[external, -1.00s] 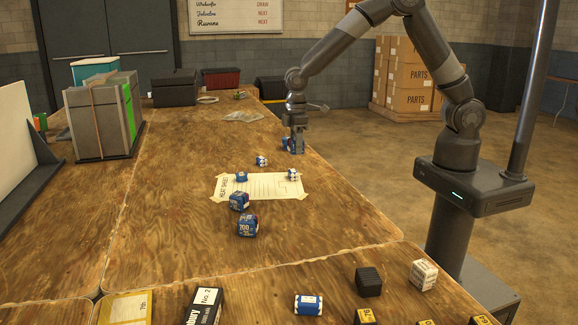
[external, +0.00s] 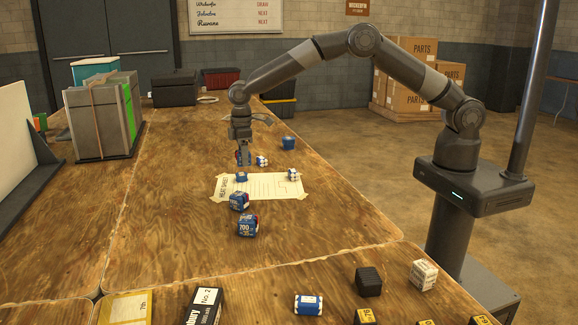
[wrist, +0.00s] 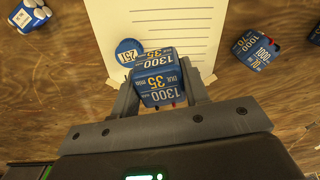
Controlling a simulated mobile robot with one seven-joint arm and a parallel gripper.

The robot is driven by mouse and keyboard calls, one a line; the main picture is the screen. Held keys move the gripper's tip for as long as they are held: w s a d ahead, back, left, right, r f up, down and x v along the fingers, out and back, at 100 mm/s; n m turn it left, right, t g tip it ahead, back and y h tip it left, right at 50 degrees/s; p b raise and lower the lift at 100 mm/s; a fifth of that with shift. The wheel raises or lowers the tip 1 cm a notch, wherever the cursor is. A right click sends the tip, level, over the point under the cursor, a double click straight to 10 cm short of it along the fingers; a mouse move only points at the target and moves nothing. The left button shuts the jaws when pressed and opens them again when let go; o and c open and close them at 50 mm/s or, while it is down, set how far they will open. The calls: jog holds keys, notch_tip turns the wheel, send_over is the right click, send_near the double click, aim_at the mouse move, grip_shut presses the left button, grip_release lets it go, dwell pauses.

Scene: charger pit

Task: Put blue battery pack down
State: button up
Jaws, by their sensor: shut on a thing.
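My gripper (external: 244,163) is low over the wooden table, just beyond the far left edge of the taped paper sheet (external: 265,187). It is shut on a blue battery pack (wrist: 160,78) with white and orange print reading 1300 and 35. In the wrist view the pack sits between both fingers of my gripper (wrist: 160,98), in front of the sheet's edge (wrist: 190,30).
Another blue pack (external: 288,143) stands farther right. Bare table lies left.

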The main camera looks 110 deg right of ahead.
jog(key=w+a+f, duration=0.3)
jog(key=w+a, duration=0.1)
jog(key=shift+w+a+f, duration=0.1)
jog(key=shift+a+f, duration=0.2)
jog(key=shift+f, duration=2)
jog(key=shift+f, duration=0.15)
jog(key=o, duration=1.1)
